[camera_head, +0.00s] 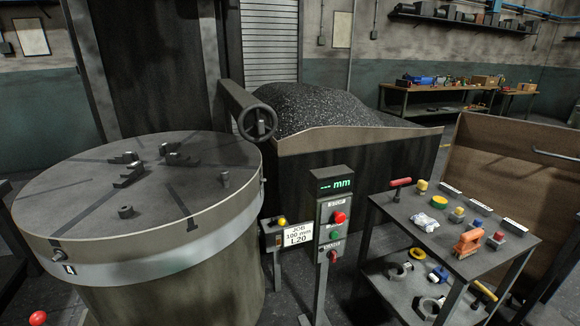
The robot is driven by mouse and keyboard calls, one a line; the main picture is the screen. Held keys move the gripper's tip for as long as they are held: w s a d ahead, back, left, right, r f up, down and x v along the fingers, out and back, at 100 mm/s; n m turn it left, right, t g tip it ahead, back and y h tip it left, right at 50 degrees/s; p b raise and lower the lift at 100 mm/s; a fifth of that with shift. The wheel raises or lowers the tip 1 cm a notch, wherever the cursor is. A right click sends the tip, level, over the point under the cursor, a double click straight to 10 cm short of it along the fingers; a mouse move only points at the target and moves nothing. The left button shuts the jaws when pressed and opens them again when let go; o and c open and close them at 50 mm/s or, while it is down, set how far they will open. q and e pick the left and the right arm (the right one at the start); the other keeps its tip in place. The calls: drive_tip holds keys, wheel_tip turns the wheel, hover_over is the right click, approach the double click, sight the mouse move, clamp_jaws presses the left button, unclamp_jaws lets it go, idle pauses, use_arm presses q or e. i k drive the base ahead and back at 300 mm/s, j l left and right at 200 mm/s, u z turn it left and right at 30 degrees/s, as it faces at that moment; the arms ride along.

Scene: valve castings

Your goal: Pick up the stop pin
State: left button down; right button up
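No part is plainly marked as the stop pin. A small dark fitting (58,254) is on the table's front left rim, above a plate marked A. Neither of my grippers is in view.
Dark clamp-like pieces (127,174) lie on the round table. A control post (331,240) with buttons stands beside it. A two-level cart (375,235) at right carries coloured tools and small parts. A bin of dark granules (360,165) stands behind.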

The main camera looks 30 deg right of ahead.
sight(477, 223)
drive_tip(key=z, duration=2.25)
